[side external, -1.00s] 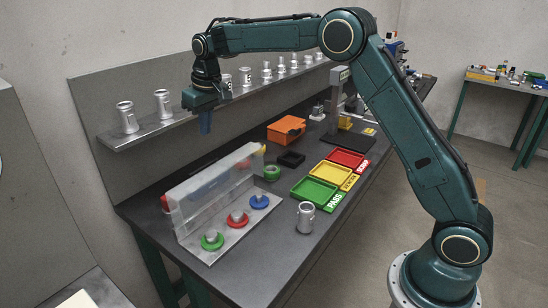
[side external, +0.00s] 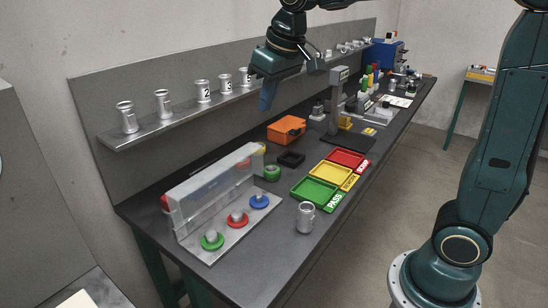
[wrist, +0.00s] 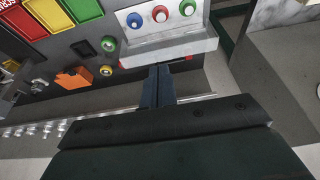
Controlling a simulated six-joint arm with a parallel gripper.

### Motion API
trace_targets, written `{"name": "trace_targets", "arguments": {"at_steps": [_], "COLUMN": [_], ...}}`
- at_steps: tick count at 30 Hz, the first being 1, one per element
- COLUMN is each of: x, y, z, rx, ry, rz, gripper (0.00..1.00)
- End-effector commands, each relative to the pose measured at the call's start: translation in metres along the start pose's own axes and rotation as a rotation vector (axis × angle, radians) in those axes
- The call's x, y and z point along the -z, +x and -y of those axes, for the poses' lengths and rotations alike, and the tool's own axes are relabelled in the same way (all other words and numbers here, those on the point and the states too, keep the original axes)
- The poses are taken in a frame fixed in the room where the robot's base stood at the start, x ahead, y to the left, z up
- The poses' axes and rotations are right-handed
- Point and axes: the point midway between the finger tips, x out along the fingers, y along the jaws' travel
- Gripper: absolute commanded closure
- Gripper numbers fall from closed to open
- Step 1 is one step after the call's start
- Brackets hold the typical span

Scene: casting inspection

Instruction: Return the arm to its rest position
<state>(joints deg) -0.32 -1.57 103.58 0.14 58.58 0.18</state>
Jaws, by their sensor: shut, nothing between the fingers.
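My gripper (side external: 266,97) is raised in front of the shelf of castings, above the back part of the bench, pointing down. Its blue fingers are together with nothing between them. In the wrist view the shut fingers (wrist: 157,86) show at the middle, with the bench beyond them. A metal casting (side external: 305,217) stands on the bench by the green PASS tray (side external: 314,193), well apart from my gripper.
A shelf (side external: 150,134) along the wall holds several castings. The bench carries a clear-covered fixture (side external: 210,187) with coloured knobs, yellow (side external: 330,174) and red (side external: 345,159) trays, an orange bin (side external: 287,129) and a gauge stand (side external: 337,100).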

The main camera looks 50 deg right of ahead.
Motion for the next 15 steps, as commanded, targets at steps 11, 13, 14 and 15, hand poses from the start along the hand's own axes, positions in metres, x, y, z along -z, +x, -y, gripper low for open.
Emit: {"name": "trace_targets", "arguments": {"at_steps": [11, 13, 14, 15], "x": [-0.09, -0.107, -0.115, -0.124], "y": [-0.031, -0.033, -0.034, -0.034], "z": [-0.001, -0.001, -0.001, -0.001], "rx": [0.0, 0.0, 0.0, 0.0], "ry": [0.0, 0.0, 0.0, 0.0], "rz": [-0.064, -0.075, -0.08, -0.086], "gripper": [1.0, 1.0, 1.0, 1.0]}}
